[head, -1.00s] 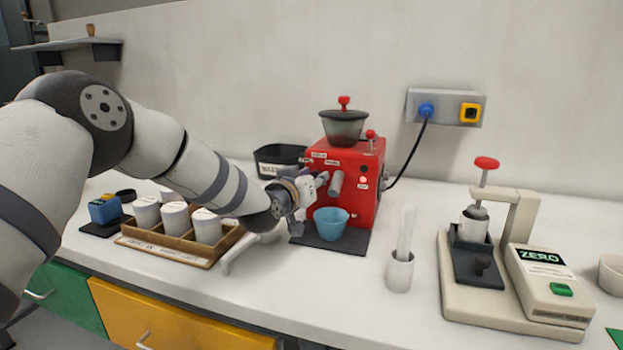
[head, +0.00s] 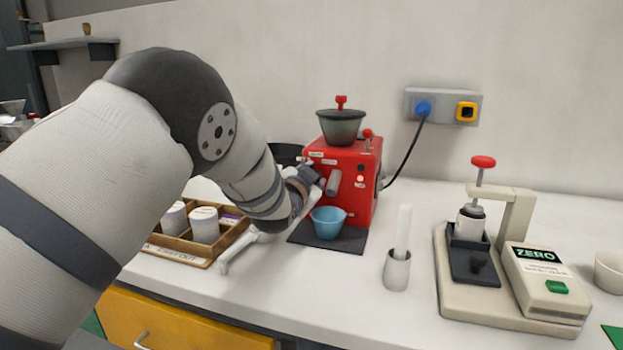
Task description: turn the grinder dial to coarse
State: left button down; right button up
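The red grinder (head: 359,187) stands against the wall at the centre of the counter, with a dark lidded hopper (head: 341,126) on top. A grey spout (head: 333,183) sticks out of its front. My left gripper (head: 314,178) is at the left part of the grinder's front, close to or touching it. My own wrist hides most of the fingers, so I cannot tell whether they are open or shut. The dial cannot be made out; that area of the front is partly covered by the gripper. My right gripper is not in view.
A blue cup (head: 328,222) stands on a dark mat (head: 353,244) below the spout. A wooden tray (head: 222,248) with white canisters is partly behind my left arm. A holder with a white stick (head: 398,270) and a scale (head: 545,285) stand to the right.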

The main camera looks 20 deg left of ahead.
pick_arm(q)
jog(key=shift+m, duration=0.4)
dwell(0.3)
jog(key=c, duration=1.2)
grip_release()
jog(key=shift+c, duration=0.2)
jog(key=s+r, duration=0.1)
jog(key=s, duration=0.7)
